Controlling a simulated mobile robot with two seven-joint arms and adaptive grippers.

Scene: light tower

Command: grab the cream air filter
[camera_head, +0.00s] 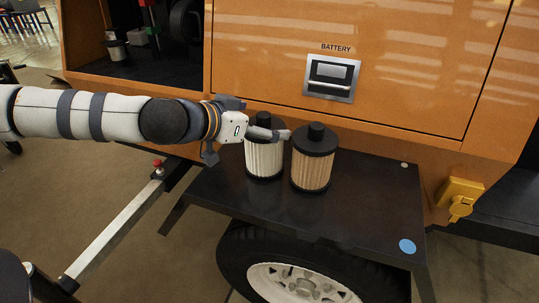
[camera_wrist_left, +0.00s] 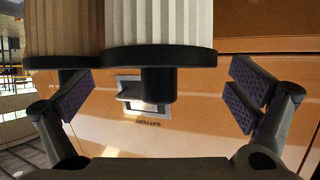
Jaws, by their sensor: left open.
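The cream air filter (camera_head: 264,160) has pale pleats, a black base and a black cap, and stands upright on the black shelf (camera_head: 375,200). My left gripper (camera_head: 277,130) is at its cap, coming from the left and partly covering its top. In the left wrist view, which is upside down, my open left gripper (camera_wrist_left: 162,95) has one finger on each side of the cream filter's black knob (camera_wrist_left: 158,86), with gaps. The cream filter (camera_wrist_left: 158,22) shows in front of the tan filter (camera_wrist_left: 65,25). My right gripper is not in view.
The tan filter (camera_head: 313,170) stands close to the right of the cream one. An orange panel with a battery socket (camera_head: 332,78) rises behind. A tyre (camera_head: 300,270) is below the shelf.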

